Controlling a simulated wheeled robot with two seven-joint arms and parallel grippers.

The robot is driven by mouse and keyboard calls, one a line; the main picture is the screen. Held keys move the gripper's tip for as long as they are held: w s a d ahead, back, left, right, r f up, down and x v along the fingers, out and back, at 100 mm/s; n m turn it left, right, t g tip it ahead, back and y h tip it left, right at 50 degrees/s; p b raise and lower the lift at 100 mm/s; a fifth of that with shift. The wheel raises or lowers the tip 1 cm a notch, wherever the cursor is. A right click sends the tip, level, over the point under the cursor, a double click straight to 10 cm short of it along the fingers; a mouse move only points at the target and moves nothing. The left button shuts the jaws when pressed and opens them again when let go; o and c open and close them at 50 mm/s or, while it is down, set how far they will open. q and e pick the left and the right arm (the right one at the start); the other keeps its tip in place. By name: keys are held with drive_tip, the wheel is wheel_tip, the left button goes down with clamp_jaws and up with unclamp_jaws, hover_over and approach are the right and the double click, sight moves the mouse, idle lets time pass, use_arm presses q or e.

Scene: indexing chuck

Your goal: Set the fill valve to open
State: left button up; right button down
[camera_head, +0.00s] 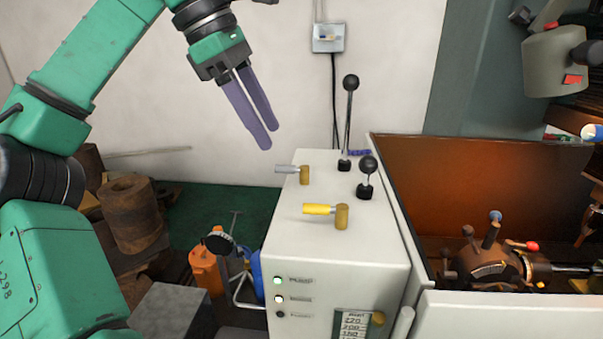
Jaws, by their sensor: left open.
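A white cabinet (337,255) carries two brass valves on its top. The nearer valve (341,216) has a yellow handle pointing left. The farther valve (304,175) has a grey handle (286,169), also pointing left. No readable label tells me which one is the fill valve. My left gripper (269,138) is open and empty, with two purple fingers pointing down and right. It appears above and left of the farther valve, touching neither valve. My right gripper is out of view.
Two black-knobbed levers (349,82) (368,166) stand on the cabinet, right of the valves. A brown machine enclosure (480,190) with a chuck lies on the right. Metal cylinders (131,212) and an orange jack (207,270) stand on the left.

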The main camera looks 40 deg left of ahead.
use_arm(q)
hover_over(308, 205)
drive_tip(key=s, duration=0.2)
drive_tip(key=f, duration=0.5)
drive_tip(key=a+f, duration=0.1)
drive_tip(key=f, duration=0.2)
drive_tip(key=shift+f, duration=0.35)
drive_tip(key=w+f, duration=0.1)
drive_tip(key=f, duration=0.2)
drive_tip(key=shift+w, duration=0.35)
drive_tip(key=shift+d+f, duration=0.2)
drive_tip(key=shift+f, duration=0.05)
drive_tip(key=shift+s+d, duration=0.1)
drive_tip(key=shift+d, duration=0.1)
drive_tip(key=shift+s, duration=0.1)
drive_tip(key=shift+a, duration=0.1)
clamp_jaws()
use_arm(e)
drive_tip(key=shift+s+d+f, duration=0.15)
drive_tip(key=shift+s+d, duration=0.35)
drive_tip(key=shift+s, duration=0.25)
